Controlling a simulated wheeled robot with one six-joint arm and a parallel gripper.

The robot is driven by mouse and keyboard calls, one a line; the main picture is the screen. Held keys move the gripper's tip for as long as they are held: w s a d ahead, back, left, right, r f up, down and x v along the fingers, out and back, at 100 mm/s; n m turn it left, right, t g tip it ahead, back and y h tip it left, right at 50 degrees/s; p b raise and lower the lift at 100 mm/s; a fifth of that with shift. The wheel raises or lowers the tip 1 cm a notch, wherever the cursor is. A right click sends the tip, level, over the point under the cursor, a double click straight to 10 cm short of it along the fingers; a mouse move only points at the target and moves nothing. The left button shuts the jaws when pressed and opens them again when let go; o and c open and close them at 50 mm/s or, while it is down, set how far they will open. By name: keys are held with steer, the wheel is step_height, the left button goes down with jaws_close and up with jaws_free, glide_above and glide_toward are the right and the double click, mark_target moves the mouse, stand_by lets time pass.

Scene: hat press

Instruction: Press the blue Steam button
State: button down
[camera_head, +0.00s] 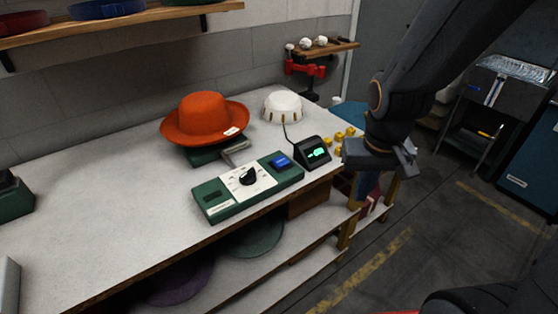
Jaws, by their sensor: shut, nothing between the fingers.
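The blue Steam button (281,161) sits at the right end of a green control box (219,207) on the workbench. Its lettering is too small to read. The box's white middle panel carries a black knob (248,177). My gripper (368,186) is to the right of the button and apart from it, beside the bench's right end. Its fingers point down and are shut with nothing held, though they are partly hidden by my wrist.
A small black display (313,153) with green digits stands just right of the button. Behind the box are an orange hat (203,118) on a green base and a white dome (283,106). Yellow pieces (338,138) lie near the bench's right edge.

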steer(key=w+r+t+p, duration=0.2)
steer(key=w, duration=0.6)
step_height(320, 180, up, 3)
steer(key=t+y+p, duration=0.3)
steer(key=y+p, duration=0.2)
steer(key=y, duration=0.1)
glide_above(283, 163)
steer(key=shift+w+m, duration=0.1)
steer(key=shift+m, duration=0.3)
steer(key=shift+f, duration=0.15)
step_height(283, 163, down, 6)
steer(key=b, duration=0.8)
steer(key=shift+w+d+b, duration=0.1)
steer(key=shift+b, duration=0.2)
steer(key=shift+f+b, duration=0.95)
steer(key=shift+f, duration=0.3)
steer(key=shift+f, duration=0.1)
steer(key=shift+f, duration=0.3)
